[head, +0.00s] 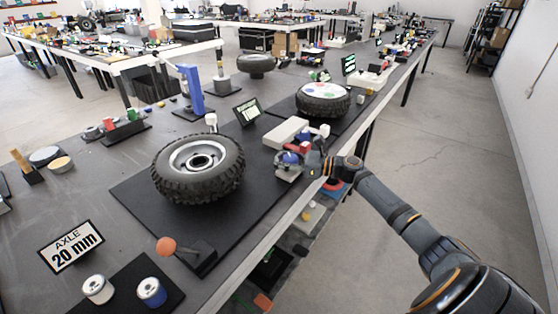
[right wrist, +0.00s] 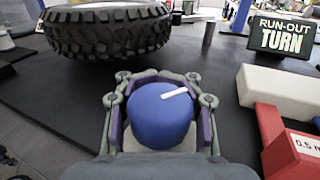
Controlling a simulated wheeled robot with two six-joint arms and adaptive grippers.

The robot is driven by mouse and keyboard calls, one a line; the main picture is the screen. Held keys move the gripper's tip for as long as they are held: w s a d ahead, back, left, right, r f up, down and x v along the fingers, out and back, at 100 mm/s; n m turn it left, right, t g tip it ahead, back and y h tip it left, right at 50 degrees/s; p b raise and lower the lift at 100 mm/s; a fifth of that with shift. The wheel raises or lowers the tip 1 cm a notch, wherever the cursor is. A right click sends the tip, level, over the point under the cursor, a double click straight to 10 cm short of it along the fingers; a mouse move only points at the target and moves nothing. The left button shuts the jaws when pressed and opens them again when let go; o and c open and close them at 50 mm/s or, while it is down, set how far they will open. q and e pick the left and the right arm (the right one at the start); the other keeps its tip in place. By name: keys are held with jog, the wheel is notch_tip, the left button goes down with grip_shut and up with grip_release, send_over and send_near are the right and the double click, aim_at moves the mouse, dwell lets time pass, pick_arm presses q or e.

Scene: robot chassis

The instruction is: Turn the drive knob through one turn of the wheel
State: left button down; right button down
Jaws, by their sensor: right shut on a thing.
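The drive knob (head: 290,158) is a blue cylinder near the right edge of the table. In the right wrist view the knob (right wrist: 157,122) stands upright, with a white mark on its top pointing right and slightly up. My right gripper (head: 297,166) has its fingers on both sides of the knob. In the right wrist view the gripper (right wrist: 158,108) is shut on it. The wheel (head: 205,188), with a black knobbly tyre and silver hub, is on a dark plate (head: 228,216) left of the knob. The tyre (right wrist: 105,30) fills the upper left of the wrist view. My left gripper is not in view.
A white block (head: 285,133) and a red block (right wrist: 290,152) are close right of the gripper in the wrist view. A "RUN-OUT TURN" sign (right wrist: 283,36) stands behind. An orange-balled lever (head: 167,246) and an "AXLE 20 mm" sign (head: 71,246) are nearer.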

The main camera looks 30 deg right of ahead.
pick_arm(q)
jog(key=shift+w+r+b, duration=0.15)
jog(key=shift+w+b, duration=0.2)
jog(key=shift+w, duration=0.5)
pick_arm(e)
jog(key=shift+a+r+n+g+y, duration=0.1)
jog(key=shift+r+n+g+y, duration=0.15)
jog(key=shift+n+g+y, duration=0.4)
jog(key=c, duration=1.4)
grip_release()
jog(key=o, duration=0.4)
jog(key=shift+s, duration=0.1)
jog(key=shift+c, duration=0.2)
jog(key=shift+f, duration=0.1)
jog(key=v, duration=0.7)
jog(key=shift+s+d, duration=0.15)
jog(key=shift+d, duration=0.05)
